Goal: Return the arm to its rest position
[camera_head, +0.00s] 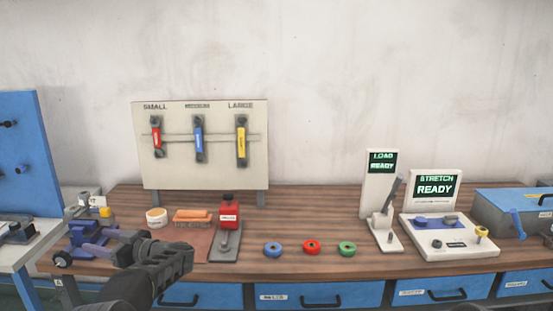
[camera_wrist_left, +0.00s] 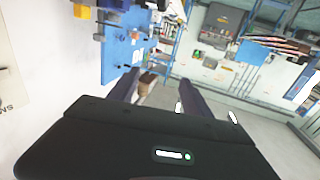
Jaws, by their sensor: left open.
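My left arm comes in from the bottom left in the head view. Its left gripper (camera_head: 97,241) is open and points left, in front of the left end of the wooden bench (camera_head: 330,264). In the left wrist view the two dark fingers of the left gripper (camera_wrist_left: 160,88) stand apart with nothing held between them. A blue fixture (camera_head: 80,230) shows just behind the fingers in the head view; I cannot tell how near it is. My right gripper is not in view.
Blue (camera_head: 272,249), red (camera_head: 311,247) and green (camera_head: 347,248) rings lie mid-bench. A load tester (camera_head: 381,205) and stretch unit (camera_head: 449,250) stand right. A tool board (camera_head: 200,175) stands behind.

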